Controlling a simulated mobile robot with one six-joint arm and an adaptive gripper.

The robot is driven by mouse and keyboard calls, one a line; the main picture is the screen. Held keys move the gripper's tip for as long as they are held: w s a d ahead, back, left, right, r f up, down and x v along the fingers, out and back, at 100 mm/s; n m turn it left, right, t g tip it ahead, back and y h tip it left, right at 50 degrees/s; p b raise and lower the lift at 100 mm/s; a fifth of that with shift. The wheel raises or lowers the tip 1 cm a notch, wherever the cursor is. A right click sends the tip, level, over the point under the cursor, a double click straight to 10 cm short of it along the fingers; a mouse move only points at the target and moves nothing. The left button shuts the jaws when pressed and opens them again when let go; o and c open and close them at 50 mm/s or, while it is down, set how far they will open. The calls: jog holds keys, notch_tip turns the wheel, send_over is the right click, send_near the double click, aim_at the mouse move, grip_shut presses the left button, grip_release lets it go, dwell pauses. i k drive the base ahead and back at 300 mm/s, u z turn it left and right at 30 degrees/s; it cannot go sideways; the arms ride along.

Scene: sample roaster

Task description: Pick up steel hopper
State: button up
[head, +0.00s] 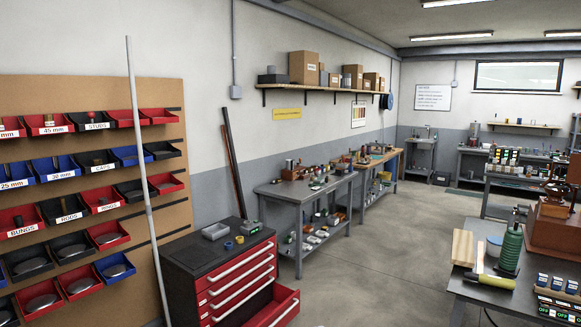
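I cannot make out a steel hopper for certain in the head view; the items on the far benches are too small to tell apart. A brown machine (552,222) stands on the near right bench (470,289), cut off by the picture's right edge, with a dark part above it. My gripper is not in view.
A red drawer cabinet (238,282) stands front left with its bottom drawer (276,309) pulled out. A bin board (150,89) and a leaning grey pole (143,180) are at left. Cluttered benches (306,190) line the wall. The floor (400,240) between is clear.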

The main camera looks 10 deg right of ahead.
aim_at(289, 162)
jog(key=z, duration=0.15)
jog(key=i, duration=0.75)
jog(key=z, duration=0.4)
jog(key=i, duration=0.9)
jog(key=z, duration=0.5)
jog(key=i, duration=3.95)
jog(key=u, duration=0.4)
